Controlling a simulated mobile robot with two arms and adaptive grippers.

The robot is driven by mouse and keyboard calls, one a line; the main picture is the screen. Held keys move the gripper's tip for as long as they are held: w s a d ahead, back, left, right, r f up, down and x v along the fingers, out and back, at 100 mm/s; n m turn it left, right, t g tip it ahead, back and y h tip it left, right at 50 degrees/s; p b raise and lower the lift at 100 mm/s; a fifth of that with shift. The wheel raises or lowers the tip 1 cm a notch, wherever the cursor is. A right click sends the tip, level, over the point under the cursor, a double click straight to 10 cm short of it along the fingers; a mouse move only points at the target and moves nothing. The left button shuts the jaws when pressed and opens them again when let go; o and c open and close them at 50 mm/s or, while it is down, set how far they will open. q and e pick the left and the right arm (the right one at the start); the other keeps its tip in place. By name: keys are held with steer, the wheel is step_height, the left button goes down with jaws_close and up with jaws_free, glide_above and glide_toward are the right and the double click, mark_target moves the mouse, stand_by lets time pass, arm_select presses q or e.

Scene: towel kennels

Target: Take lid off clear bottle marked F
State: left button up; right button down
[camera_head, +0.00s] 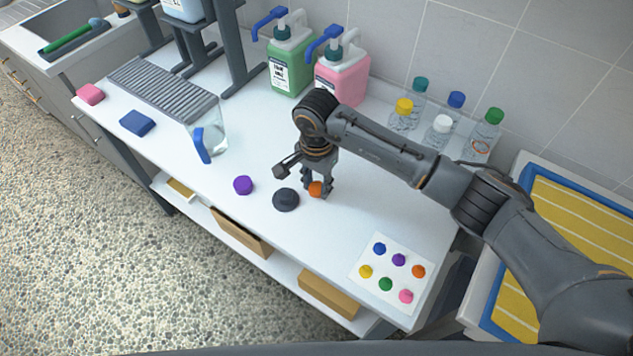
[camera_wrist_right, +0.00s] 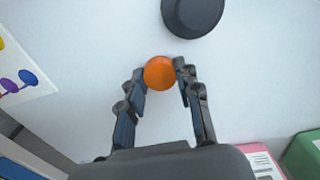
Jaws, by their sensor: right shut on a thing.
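Several clear bottles with coloured caps stand at the back right: yellow-capped (camera_head: 401,122), teal-capped (camera_head: 417,97), white-capped (camera_head: 436,141), blue-capped (camera_head: 452,110) and green-capped (camera_head: 482,140). I cannot read a letter F on any of them. The green-capped one carries an orange ring mark. My right gripper (camera_head: 318,188) points down at the table's middle, well left of these bottles. It is shut on a round orange cap (camera_head: 316,189), which also shows between the fingertips in the right wrist view (camera_wrist_right: 159,73). My left gripper is not in view.
A white card with coloured dots (camera_head: 378,282) lies front right.

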steer(key=shift+f, duration=0.5)
steer(key=shift+f, duration=0.2)
steer(key=c, duration=0.9)
jaws_free()
steer(key=shift+r, duration=0.1)
steer(key=shift+c, duration=0.2)
